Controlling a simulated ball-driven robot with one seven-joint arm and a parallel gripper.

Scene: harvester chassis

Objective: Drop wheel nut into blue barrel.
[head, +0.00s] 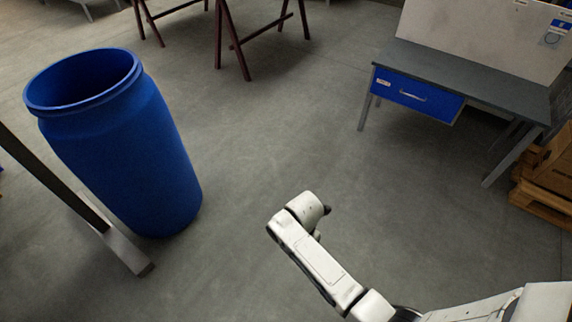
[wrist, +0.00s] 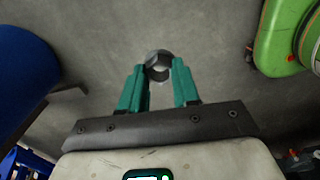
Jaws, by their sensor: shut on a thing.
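The blue barrel (head: 125,150) stands upright on the floor at the left of the head view, with its top open. Its inside is dark. A blue rounded surface, which looks like the barrel, shows at the left edge of the wrist view (wrist: 28,80). In the wrist view my gripper (wrist: 159,72) is shut on the wheel nut (wrist: 158,60), a grey metal nut held between the tips of the green fingers. In the head view my arm is at the lower right, apart from the barrel, and the fingers and nut are hidden.
A metal leg with a foot (head: 125,250) stands close in front of the barrel. Dark red trestles (head: 235,45) are at the back. A workbench with a blue drawer (head: 418,95) is at the right. A green part (wrist: 285,40) is at the wrist view's upper right. The middle floor is clear.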

